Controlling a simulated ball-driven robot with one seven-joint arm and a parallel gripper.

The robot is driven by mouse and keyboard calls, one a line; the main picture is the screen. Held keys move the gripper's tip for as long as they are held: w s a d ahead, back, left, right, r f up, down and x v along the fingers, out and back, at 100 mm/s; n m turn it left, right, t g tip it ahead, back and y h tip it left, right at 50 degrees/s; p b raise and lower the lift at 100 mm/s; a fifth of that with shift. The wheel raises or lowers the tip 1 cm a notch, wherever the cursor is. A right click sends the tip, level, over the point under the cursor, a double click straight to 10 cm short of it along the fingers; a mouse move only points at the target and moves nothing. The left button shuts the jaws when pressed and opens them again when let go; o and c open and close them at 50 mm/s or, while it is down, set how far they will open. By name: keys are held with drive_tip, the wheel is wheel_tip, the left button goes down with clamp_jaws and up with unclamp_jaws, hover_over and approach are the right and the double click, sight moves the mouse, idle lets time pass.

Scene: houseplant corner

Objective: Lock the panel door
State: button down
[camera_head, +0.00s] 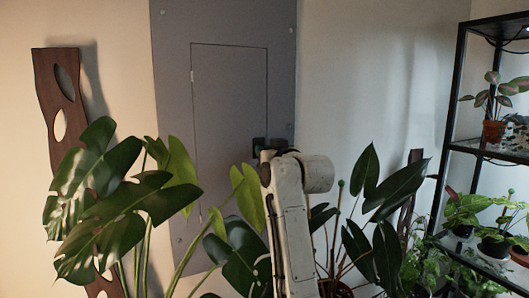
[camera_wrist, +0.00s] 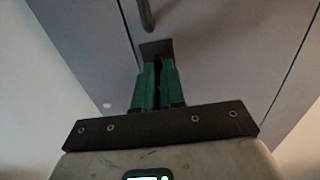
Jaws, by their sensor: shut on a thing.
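The grey panel door (camera_head: 230,110) is set in a grey wall panel (camera_head: 172,60) and looks flush with its frame. In the wrist view the door (camera_wrist: 225,50) fills much of the right side, with a dark seam at its left. My gripper (camera_head: 259,146) is at the door's right edge, partly hidden by my arm. In the wrist view, the green fingers of my gripper (camera_wrist: 157,70) are shut on a small dark latch part at a dark plate (camera_wrist: 156,48). The fingers hide most of this part.
A dark bar-like handle (camera_wrist: 146,14) is just beyond the plate. A large-leaved plant (camera_head: 120,200) stands in front at the left, and another plant (camera_head: 375,200) to the right of my arm. A black shelf (camera_head: 453,120) with potted plants is at the far right.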

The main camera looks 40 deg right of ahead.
idle(0.4)
drive_tip(key=c, duration=1.2)
unclamp_jaws()
drive_tip(key=b+v, duration=0.2)
drive_tip(key=v, duration=0.8)
drive_tip(key=shift+s+a, duration=0.1)
drive_tip(key=shift+s, duration=0.3)
drive_tip(key=s+a+f+n+g+y, duration=0.1)
drive_tip(key=s+a+f+g, duration=0.15)
drive_tip(key=f, duration=0.85)
drive_tip(key=s+a+f+g+y, duration=0.1)
drive_tip(key=s+a+f+g, duration=0.2)
drive_tip(key=f, duration=0.7)
drive_tip(key=s+a+f+n+g+y, duration=0.15)
drive_tip(key=a+f, duration=0.25)
drive_tip(key=f, duration=0.7)
drive_tip(key=s+a+f+g, duration=0.2)
drive_tip(key=s+f+g, duration=0.1)
drive_tip(key=s+f, duration=0.4)
drive_tip(key=s+a+f+g+y, duration=0.1)
drive_tip(key=s+a+f+g, duration=0.2)
drive_tip(key=s+f, duration=0.4)
drive_tip(key=s+a+f+g, duration=0.3)
drive_tip(key=s+f, duration=0.4)
drive_tip(key=s, duration=0.6)
drive_tip(key=shift+s, duration=0.35)
